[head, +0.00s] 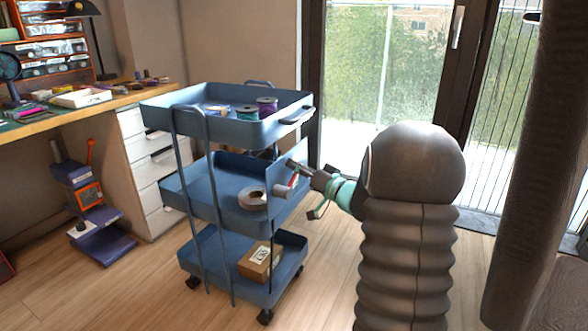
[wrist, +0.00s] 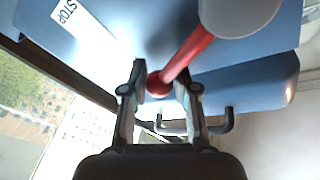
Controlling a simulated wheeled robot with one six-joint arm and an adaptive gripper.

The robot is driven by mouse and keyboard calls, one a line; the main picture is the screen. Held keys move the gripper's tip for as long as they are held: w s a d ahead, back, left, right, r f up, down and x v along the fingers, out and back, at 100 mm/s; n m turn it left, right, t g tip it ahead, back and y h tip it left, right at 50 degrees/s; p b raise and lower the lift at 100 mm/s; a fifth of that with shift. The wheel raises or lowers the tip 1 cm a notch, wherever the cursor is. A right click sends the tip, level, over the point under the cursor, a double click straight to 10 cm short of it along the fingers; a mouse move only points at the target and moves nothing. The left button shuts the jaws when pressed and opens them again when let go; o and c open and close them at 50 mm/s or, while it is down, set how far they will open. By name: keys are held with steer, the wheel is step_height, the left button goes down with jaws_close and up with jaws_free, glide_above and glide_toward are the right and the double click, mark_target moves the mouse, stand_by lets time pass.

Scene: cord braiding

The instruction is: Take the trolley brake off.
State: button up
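The trolley (head: 225,190) is blue with three trays and stands on castors in the middle of the head view. A red brake lever (wrist: 188,58) with a ball end shows in the wrist view, running from a round grey hub (wrist: 240,12) on the trolley's blue side panel. A white STOP label (wrist: 82,25) is beside it. My gripper (wrist: 160,88) has its two fingers on either side of the red ball. I cannot tell whether both fingers press on it. In the head view my gripper (head: 298,170) is at the trolley's right side, near the middle tray.
A wooden desk (head: 60,117) with white drawers (head: 150,160) stands left of the trolley. The trolley holds spools (head: 267,106), a tape roll (head: 252,199) and a cardboard box (head: 259,262). Glass doors (head: 385,80) are behind. Floor is clear in front.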

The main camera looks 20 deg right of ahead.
steer(key=shift+o, duration=1.1)
steer(key=shift+a, duration=0.15)
steer(key=v, duration=1.2)
steer(key=shift+w, duration=0.1)
